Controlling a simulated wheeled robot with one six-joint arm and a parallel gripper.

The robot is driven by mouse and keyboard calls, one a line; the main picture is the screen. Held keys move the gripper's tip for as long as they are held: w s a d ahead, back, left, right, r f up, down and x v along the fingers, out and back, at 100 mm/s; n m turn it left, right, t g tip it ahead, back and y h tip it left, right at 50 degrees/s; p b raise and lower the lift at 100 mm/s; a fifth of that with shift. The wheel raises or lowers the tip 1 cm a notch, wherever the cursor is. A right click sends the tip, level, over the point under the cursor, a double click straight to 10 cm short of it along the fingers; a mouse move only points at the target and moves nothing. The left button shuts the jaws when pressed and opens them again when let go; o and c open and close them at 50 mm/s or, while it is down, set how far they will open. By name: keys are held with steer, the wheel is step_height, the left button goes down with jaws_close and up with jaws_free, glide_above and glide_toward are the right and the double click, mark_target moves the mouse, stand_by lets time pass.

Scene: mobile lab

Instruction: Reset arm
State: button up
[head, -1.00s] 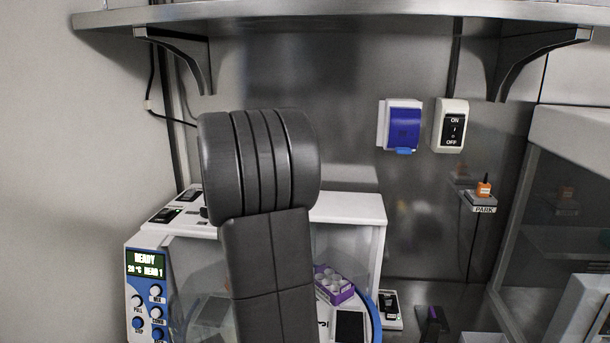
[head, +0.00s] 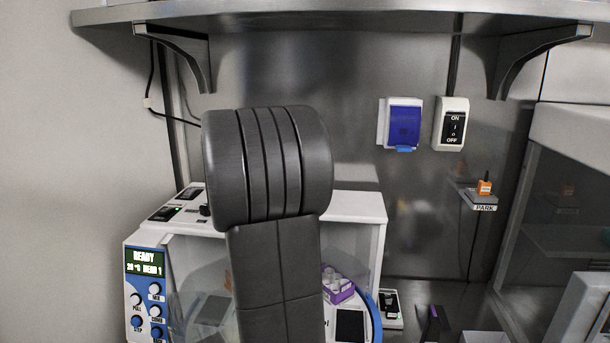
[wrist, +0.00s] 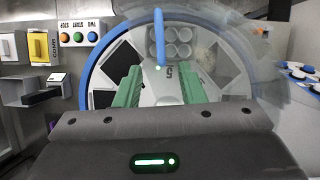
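My dark grey arm (head: 268,165) stands upright in the head view, in front of a white machine. My gripper does not show in the head view. In the wrist view my gripper (wrist: 160,88) has two green fingers spread apart, with nothing held between them. Beyond the fingers is the machine's round plate (wrist: 103,98) with a blue rim, dark square pads and the numeral 5. A blue upright bar (wrist: 159,38) stands in front of the fingers' gap; I cannot tell its distance.
A purple rack (head: 340,292) with white-capped tubes sits inside. On the wall are a shelf (head: 330,12), a blue-fronted box (head: 403,124), an ON/OFF switch (head: 451,124) and a PARK ledge (head: 481,199).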

steer(key=p+x, duration=0.1)
steer(key=x, duration=1)
steer(key=shift+d+f, duration=0.1)
steer(key=shift+f, duration=0.05)
steer(key=shift+d, duration=0.25)
steer(key=shift+d+n, duration=0.35)
steer(key=shift+n, duration=0.05)
